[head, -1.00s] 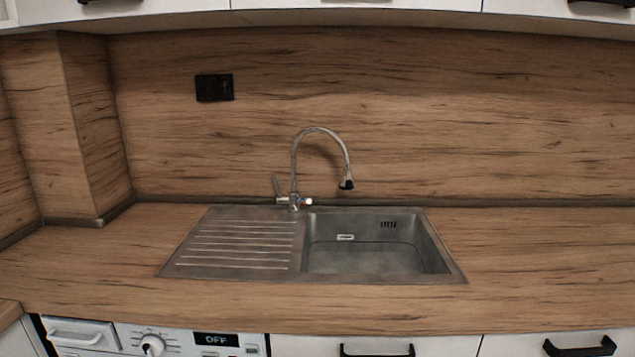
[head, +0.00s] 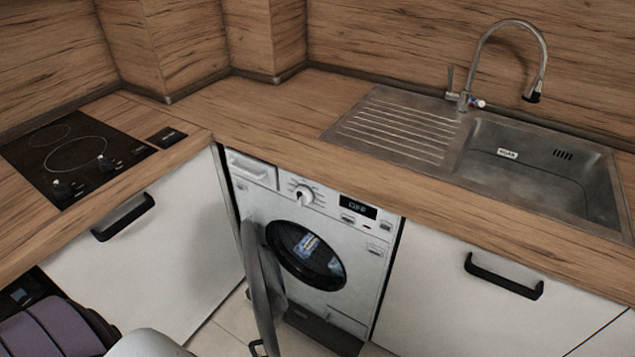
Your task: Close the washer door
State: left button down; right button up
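The washer (head: 358,237) stands under the wooden counter in the lower middle of the head view. Its white front has a knob, a small lit display and a round dark porthole (head: 305,255). A grey door panel (head: 262,285) stands open at the porthole's left, sticking out toward me and seen nearly edge-on. A dark handle shows at its bottom end, near the picture's lower edge. Neither of my grippers is in view.
A white cabinet with a black handle (head: 504,277) is to the washer's right; another handled front (head: 123,217) is to its left, under the hob (head: 72,150). The sink (head: 540,180) and tap are above right. Little floor (head: 222,327) shows beside the open panel.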

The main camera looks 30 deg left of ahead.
aim_at(267, 327)
jog(key=j+u, duration=0.9)
jog(key=j, duration=0.15)
